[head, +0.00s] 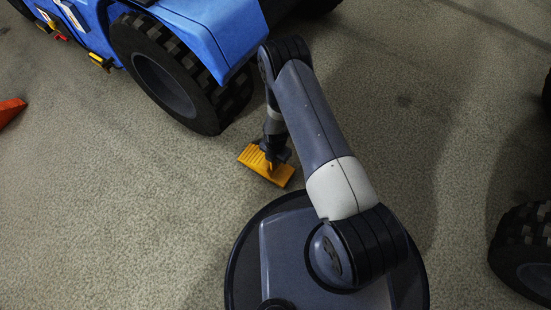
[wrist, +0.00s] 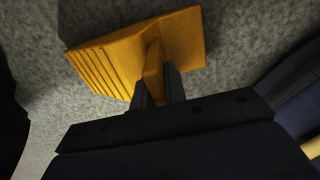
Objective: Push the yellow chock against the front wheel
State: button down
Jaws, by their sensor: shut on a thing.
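The yellow chock (head: 254,156) lies on the grey floor in the head view, a short gap from the black wheel (head: 170,75) of the blue vehicle. Its ridged face also shows in the wrist view (wrist: 105,62). My gripper (head: 271,160) points down at the chock from above. In the wrist view its dark fingers (wrist: 160,88) are shut on the upright yellow rib in the middle of the chock. The chock's underside is hidden, so I cannot tell whether it touches the floor.
The blue vehicle (head: 215,38) fills the top left. An orange object (head: 10,110) is at the left edge. Another dark wheel (head: 522,250) stands at the lower right. The floor left of the chock is clear.

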jog(key=shift+f+b, duration=0.35)
jog(key=shift+b, duration=0.05)
dwell(0.4)
jog(key=c, duration=1.4)
grip_release()
